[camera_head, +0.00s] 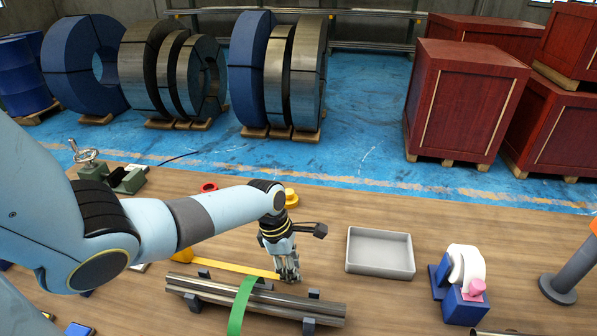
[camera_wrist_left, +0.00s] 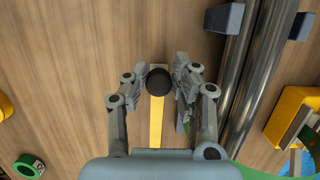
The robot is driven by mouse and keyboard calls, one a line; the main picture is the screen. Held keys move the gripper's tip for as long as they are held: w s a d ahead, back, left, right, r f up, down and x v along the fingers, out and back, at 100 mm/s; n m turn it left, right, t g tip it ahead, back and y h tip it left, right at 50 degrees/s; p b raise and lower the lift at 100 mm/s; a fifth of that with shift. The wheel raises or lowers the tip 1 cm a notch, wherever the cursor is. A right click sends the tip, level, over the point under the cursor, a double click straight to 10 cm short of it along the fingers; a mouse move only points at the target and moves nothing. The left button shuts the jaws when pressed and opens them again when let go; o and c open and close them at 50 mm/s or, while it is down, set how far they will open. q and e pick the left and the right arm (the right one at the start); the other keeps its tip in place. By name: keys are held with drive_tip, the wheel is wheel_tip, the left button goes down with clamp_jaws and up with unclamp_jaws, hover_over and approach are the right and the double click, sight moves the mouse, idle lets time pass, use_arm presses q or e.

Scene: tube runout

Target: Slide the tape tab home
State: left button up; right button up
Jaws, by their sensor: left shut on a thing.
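The tape (camera_head: 240,267) is a yellow strip lying along the bench behind the steel tubes (camera_head: 290,302). Its yellow case (camera_head: 184,255) is at the strip's left end, partly behind my arm. My left gripper (camera_head: 289,274) is low at the strip's right end. In the left wrist view, the yellow strip (camera_wrist_left: 156,120) runs up between the fingers to a round black tab (camera_wrist_left: 158,82). The left gripper (camera_wrist_left: 160,76) is shut on this tab, with a finger on each side. In the head view the fingers hide the tab. My right gripper is not in view.
The tubes lie on dark rests just in front of the gripper, with a green strip (camera_head: 241,308) across them. A grey tray (camera_head: 381,272) stands to the right, then a blue dispenser with a white roll (camera_head: 467,266). A vise (camera_head: 127,180) is at the back left.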

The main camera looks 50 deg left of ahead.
use_arm(q)
drive_tip(key=shift+s+a, duration=0.9)
drive_tip(key=shift+a, duration=0.35)
drive_tip(key=shift+s+a, duration=0.85)
drive_tip(key=shift+a, duration=0.35)
drive_tip(key=shift+s+a, duration=0.9)
drive_tip(key=shift+a, duration=0.35)
drive_tip(key=shift+s+a, duration=1.2)
drive_tip(key=shift+a, duration=0.4)
drive_tip(key=shift+s+a, duration=1.15)
drive_tip(key=shift+a, duration=0.5)
drive_tip(key=shift+s+a, duration=1.2)
drive_tip(key=shift+a, duration=0.4)
drive_tip(key=shift+s+a, duration=0.55)
drive_tip(key=shift+a, duration=0.2)
drive_tip(key=shift+s+a, duration=0.5)
drive_tip(key=shift+a, duration=0.2)
drive_tip(key=o, duration=0.6)
drive_tip(key=shift+o, duration=0.2)
